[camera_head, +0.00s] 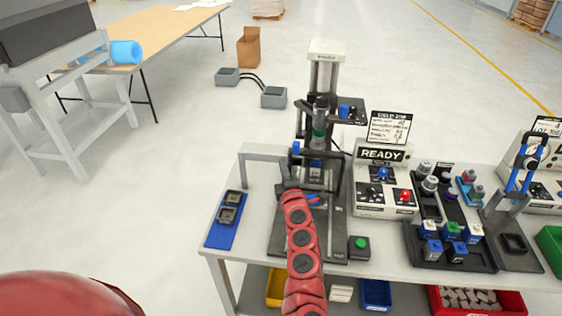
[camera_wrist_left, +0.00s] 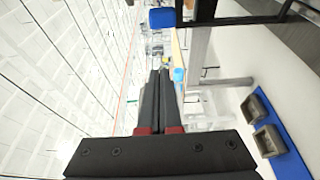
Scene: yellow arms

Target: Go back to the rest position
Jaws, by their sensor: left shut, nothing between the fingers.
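My left gripper (camera_head: 296,186) is at the front of a press-like station (camera_head: 327,75) on the workbench (camera_head: 258,228). Its red arm comes up from the bottom edge of the head view. In the left wrist view the two dark fingers (camera_wrist_left: 160,78) lie together, shut and empty. The arm and gripper hide part of the station's base plate. Whether the gripper touches the station cannot be told. My right gripper is not in view.
A blue tray (camera_head: 213,237) with two dark square holders lies left of the station. A READY control box (camera_head: 374,206), a green-button box (camera_head: 359,248) and a black parts tray (camera_head: 425,257) stand to the right. Floor left of the bench is open.

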